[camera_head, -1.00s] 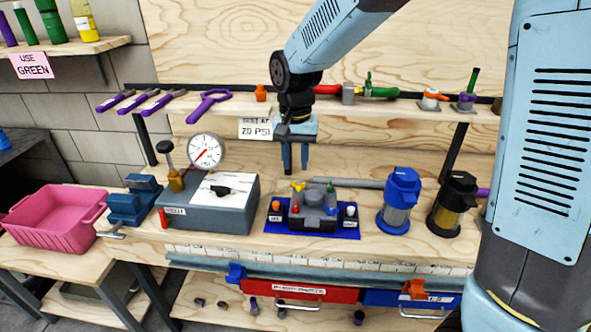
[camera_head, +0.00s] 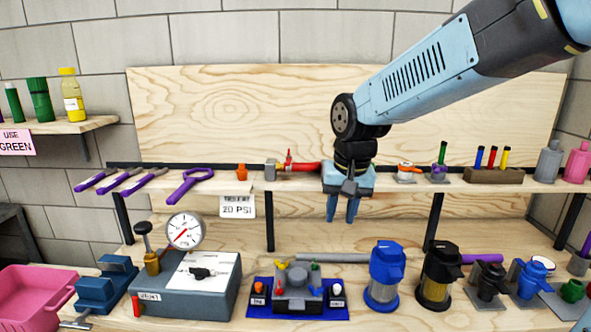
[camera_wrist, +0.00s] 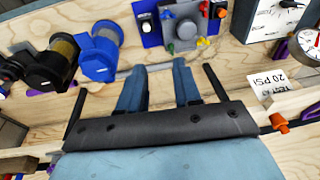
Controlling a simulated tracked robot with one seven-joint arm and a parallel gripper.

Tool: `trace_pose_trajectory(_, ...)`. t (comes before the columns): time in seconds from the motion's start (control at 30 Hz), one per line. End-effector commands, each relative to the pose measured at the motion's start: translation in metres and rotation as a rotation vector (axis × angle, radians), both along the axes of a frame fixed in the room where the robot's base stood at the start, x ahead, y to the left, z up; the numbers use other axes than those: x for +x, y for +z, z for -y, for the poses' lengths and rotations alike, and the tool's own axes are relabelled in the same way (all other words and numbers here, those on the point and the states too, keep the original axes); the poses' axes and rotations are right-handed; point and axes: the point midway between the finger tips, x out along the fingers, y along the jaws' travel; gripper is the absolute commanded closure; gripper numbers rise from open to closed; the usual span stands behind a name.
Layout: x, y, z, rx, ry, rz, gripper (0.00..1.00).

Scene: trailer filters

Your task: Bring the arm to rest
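My gripper (camera_head: 342,209) hangs in front of the upper shelf in the head view, fingers pointing down, above the workbench. In the wrist view its two blue fingers (camera_wrist: 160,88) stand apart with nothing between them, so it is open and empty. My arm reaches in from the upper right of the head view. My wrist hides part of the upper shelf (camera_head: 300,187) and whatever is behind it there.
Below stand a blue mat (camera_head: 258,310) with a small fixture, a blue filter (camera_head: 385,275), a black filter (camera_head: 437,278) and a grey gauge box (camera_head: 190,290). A 20 PSI sign (camera_head: 237,206) hangs from the shelf. A pink bin (camera_head: 30,300) stands at left. Open air surrounds the gripper's fingers.

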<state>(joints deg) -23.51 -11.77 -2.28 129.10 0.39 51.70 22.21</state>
Motion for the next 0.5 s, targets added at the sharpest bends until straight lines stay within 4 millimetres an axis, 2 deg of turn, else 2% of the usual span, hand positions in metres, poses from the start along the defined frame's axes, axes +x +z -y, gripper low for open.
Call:
trace_pose_trajectory(0.03, -0.008, 0.008, 0.015, 0.004, -0.005, 0.025, 0.67)
trace_pose_trajectory(0.2, -0.034, 0.026, 0.055, 0.004, -0.004, 0.097, 0.67)
trace_pose_trajectory(0.5, -0.089, 0.044, 0.112, -0.03, -0.004, 0.226, 0.67)
